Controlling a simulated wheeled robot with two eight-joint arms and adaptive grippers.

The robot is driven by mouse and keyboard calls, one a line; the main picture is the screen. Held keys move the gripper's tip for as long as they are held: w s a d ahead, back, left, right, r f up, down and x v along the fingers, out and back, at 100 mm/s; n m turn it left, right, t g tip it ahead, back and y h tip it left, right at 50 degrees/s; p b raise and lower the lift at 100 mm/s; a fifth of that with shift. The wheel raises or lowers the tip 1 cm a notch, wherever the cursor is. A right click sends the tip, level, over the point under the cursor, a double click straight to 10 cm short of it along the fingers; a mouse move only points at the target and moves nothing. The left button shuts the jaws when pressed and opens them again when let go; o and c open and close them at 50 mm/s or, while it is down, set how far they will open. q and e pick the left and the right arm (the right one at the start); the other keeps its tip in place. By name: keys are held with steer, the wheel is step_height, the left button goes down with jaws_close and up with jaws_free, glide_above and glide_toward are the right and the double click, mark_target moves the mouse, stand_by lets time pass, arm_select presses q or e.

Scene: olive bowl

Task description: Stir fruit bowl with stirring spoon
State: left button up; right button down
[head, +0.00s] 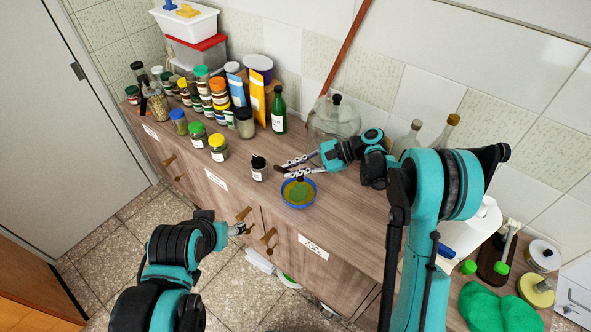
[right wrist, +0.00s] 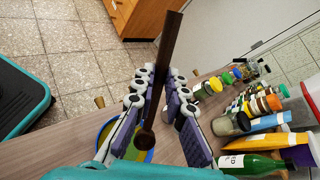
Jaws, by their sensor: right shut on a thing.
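The blue bowl (head: 312,202) with yellow-green contents (head: 299,194) sits near the counter's front edge. It also shows in the right wrist view (right wrist: 105,131), partly covered by the gripper. My right gripper (head: 289,168) is at the bowl's back-left side, shut on a dark brown stirring spoon (right wrist: 165,62). In the right wrist view the spoon passes between the fingers, its rounded end over the bowl's contents. I cannot tell whether it touches them. My left gripper (head: 245,229) is in front of the counter, apart from the bowl; its jaw opening is too small to judge.
A black-capped jar (head: 258,169) stands just left of the bowl. Several spice jars, a green bottle (head: 278,112) and yellow box (head: 258,95) fill the back left. A glass jar (head: 333,120) stands behind the right gripper. Bare counter (head: 345,212) lies right of the bowl.

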step_height(320, 180, down, 9)
steer(key=b, duration=0.6)
steer(key=shift+w+d+r, duration=0.15)
steer(key=shift+w+d, duration=0.05)
steer(key=shift+d, duration=0.05)
steer(key=shift+w, duration=0.1)
stand_by(0.4)
